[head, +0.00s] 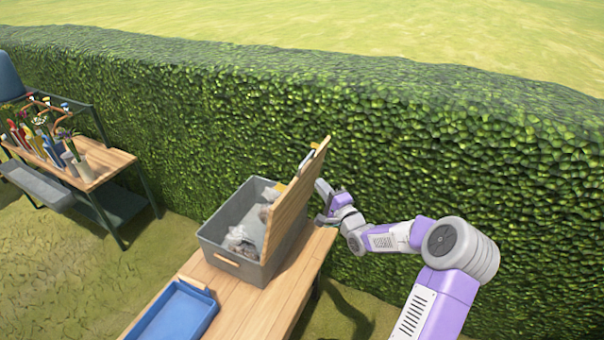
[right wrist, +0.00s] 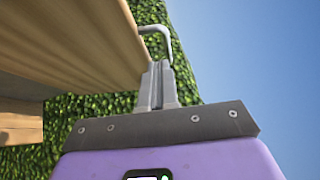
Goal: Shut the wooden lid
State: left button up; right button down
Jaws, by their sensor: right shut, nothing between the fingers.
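The wooden lid (head: 296,202) stands raised and tilted on the right side of a grey box (head: 222,232) in the head view. The box is open, with grey and clear items inside. My right gripper (head: 321,203) is just to the right of the lid, on its outer side. In the right wrist view the lid (right wrist: 70,40) fills the upper left, and my shut, empty fingers (right wrist: 157,68) point up beside its edge. A metal handle (right wrist: 157,30) on the lid curves near the fingertips; whether they touch it I cannot tell. My left gripper is not in view.
The box stands on a wooden table (head: 250,312) with a blue tray (head: 178,318) in front. A hedge (head: 440,160) rises close behind the table and my right arm. A flower bench (head: 110,160) stands at the far left, with grass between.

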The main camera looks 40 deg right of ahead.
aim_at(300, 171)
jog(key=shift+w+a+r+p, duration=0.1)
jog(key=shift+w+a+r, duration=0.15)
jog(key=shift+w, duration=1.05)
jog(key=shift+w+a+r+p, duration=0.1)
jog(key=shift+w+a, duration=0.3)
jog(key=shift+w, duration=0.85)
jog(key=shift+w+a+r+p, duration=0.1)
jog(key=shift+w+a+r, duration=0.15)
jog(key=shift+w, duration=1.05)
